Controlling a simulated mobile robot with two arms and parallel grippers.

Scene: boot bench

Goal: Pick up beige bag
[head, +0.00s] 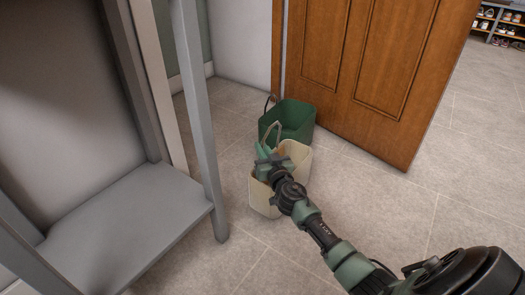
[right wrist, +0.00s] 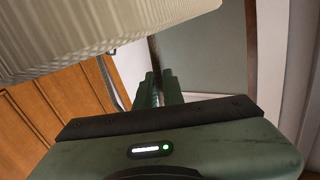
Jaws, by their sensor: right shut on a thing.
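The beige bag (head: 262,195) stands in the head view on the tiled floor, in front of the green bag (head: 296,117). My right arm reaches in from the lower right, and my right gripper (head: 268,160) is at the top of the beige bag, covering part of its opening. The gripper is shut on the bag's handle, a loop of which rises above it. In the right wrist view, the ribbed beige bag (right wrist: 90,35) fills the upper left, beside the gripper fingers (right wrist: 160,88). My left gripper is not in view.
A grey bench (head: 125,235) with an upright post stands close on the left. A brown wooden door (head: 385,70) is behind the bags to the right. Shelves with shoes (head: 497,25) are at the far upper right. The floor on the right is clear.

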